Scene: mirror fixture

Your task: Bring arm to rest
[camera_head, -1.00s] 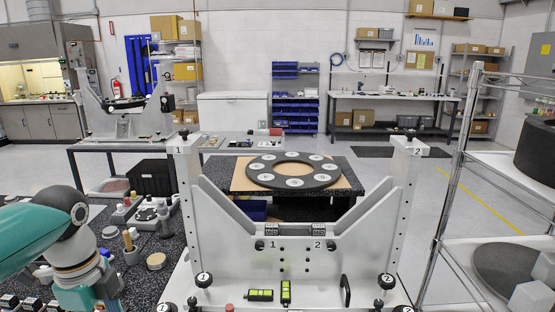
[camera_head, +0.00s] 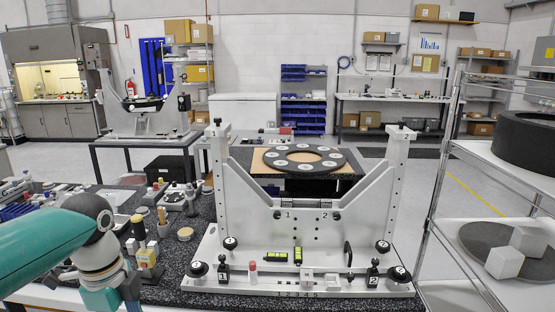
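My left arm (camera_head: 60,240), teal with a pale grey joint, comes in from the left and bends down at the lower left. Its lower end runs off the bottom edge, so its gripper fingers are hidden. My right arm and gripper do not show. The white mirror fixture (camera_head: 262,215) stands upright on the speckled table, with a white base plate (camera_head: 215,272) and two uprights. Behind it a dark ring with several pale discs (camera_head: 305,148) lies flat on a separate table.
A wire shelf (camera_head: 438,180) with a black cylinder (camera_head: 525,140) and pale cubes (camera_head: 504,262) stands at the right.

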